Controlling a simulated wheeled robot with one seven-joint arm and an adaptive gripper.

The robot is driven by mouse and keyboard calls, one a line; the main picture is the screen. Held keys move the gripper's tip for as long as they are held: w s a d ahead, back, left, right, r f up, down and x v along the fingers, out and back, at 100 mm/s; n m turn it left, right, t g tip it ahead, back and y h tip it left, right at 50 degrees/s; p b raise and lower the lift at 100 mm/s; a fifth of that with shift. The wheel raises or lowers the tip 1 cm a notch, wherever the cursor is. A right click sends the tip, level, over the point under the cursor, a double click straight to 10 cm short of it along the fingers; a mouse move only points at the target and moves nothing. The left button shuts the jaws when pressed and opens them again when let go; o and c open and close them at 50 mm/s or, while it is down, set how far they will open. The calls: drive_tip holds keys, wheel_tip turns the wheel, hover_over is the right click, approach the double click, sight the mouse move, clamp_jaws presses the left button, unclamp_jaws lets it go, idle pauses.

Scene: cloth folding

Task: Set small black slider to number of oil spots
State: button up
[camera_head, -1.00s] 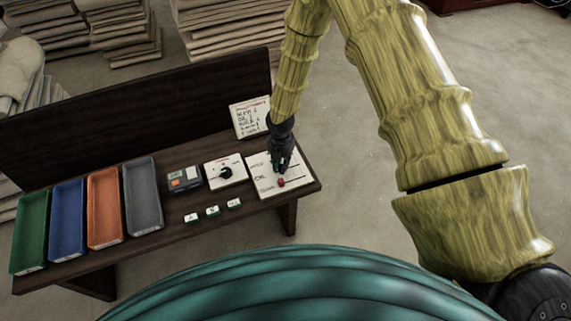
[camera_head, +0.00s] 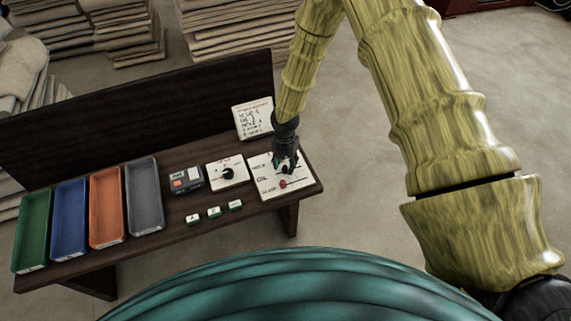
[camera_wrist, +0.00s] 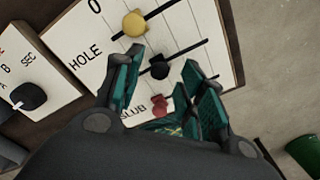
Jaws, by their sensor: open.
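A white slider panel (camera_head: 264,188) lies at the right end of the dark bench. In the wrist view it carries a yellow knob (camera_wrist: 134,23), a small black slider knob (camera_wrist: 159,69) and a red knob (camera_wrist: 159,105), each on its own dark track. The labels HOLE and SLUB show there; my gripper hides part of the panel. My gripper (camera_head: 285,165) is over the panel, pointing down. In the wrist view its teal fingers (camera_wrist: 163,82) are apart, with the black knob between or just beyond their tips. I cannot tell whether they touch it.
A white panel with a black dial (camera_head: 227,174) and a dark box (camera_head: 186,181) sit left of the slider panel. Several small blocks (camera_head: 214,213) lie in front. A handwritten board (camera_head: 253,119) stands behind. Green, blue, orange and grey trays (camera_head: 144,196) fill the left.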

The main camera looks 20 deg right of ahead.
sight(285, 167)
wheel_tip(285, 167, up, 11)
idle(0.5)
drive_tip(key=shift+r, duration=0.1)
idle(0.3)
drive_tip(key=s+a+f+m+y+p, duration=0.1)
drive_tip(key=s+f+m, duration=0.5)
drive_tip(key=s, duration=0.4)
drive_tip(key=s+a+f+m+y+p, duration=0.1)
drive_tip(key=s+f+m, duration=0.2)
drive_tip(key=s+m, duration=0.6)
drive_tip(key=s+d+m+h+p, duration=0.1)
drive_tip(key=s+d+m, duration=0.3)
drive_tip(key=s+m, duration=0.3)
drive_tip(key=s+d+m+h+p, duration=0.1)
drive_tip(key=s+d+m, duration=0.3)
drive_tip(key=s, duration=0.7)
drive_tip(key=m, duration=0.2)
drive_tip(key=shift+s+f+m, duration=0.25)
drive_tip(key=shift+s+m, duration=0.05)
drive_tip(key=shift+m, duration=0.1)
